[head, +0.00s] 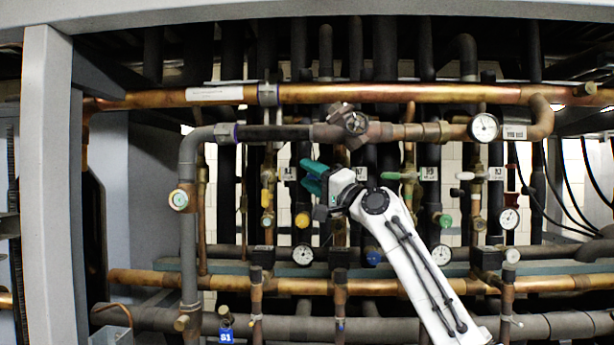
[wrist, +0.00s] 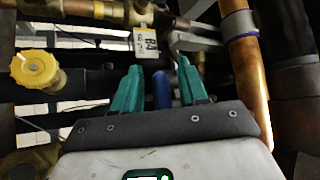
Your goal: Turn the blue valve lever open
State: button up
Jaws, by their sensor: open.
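My gripper (head: 308,175) is in front of the pipe rack, left of the middle of the head view, with its teal fingers pointing left. In the wrist view my gripper (wrist: 159,72) is open. A blue lever (wrist: 162,92) shows in the gap between the two fingers, with dark space on both sides of it. I cannot tell how deep it sits between them. The lever's valve body is not clear. In the head view I cannot make out this lever, as my gripper and arm cover that area.
A yellow knob (wrist: 35,70) is left of the fingers, and a copper pipe (wrist: 248,75) runs close on the right. A white tag (wrist: 146,42) hangs beyond the fingertips. A thick horizontal copper pipe (head: 400,93) and a round gauge (head: 484,127) are above and right.

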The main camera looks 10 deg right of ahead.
grip_shut()
